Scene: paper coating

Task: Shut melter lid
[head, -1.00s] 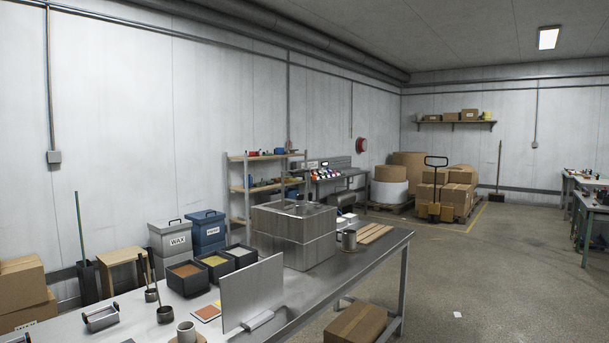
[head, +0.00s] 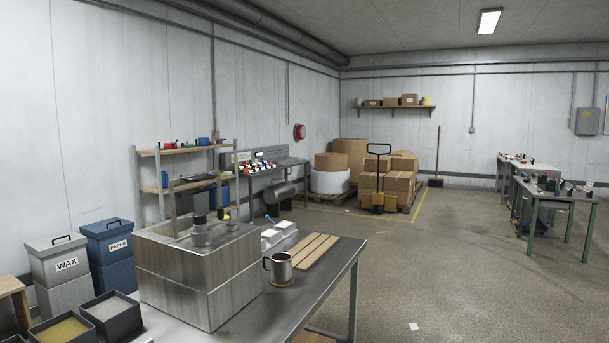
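The melter appears to be the large square metal box (head: 200,285) on the steel table, at lower left in the head view. Its top looks open, and grey round vessels (head: 201,233) show at the opening. A thin grey upright frame (head: 174,208) rises at its back edge against the shelf. It may be the raised lid, but I cannot tell its shape clearly. My gripper is not in view.
A metal mug (head: 280,268), wooden slats (head: 315,250) and small white trays (head: 272,236) are right of the box. The floor at right is mostly clear.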

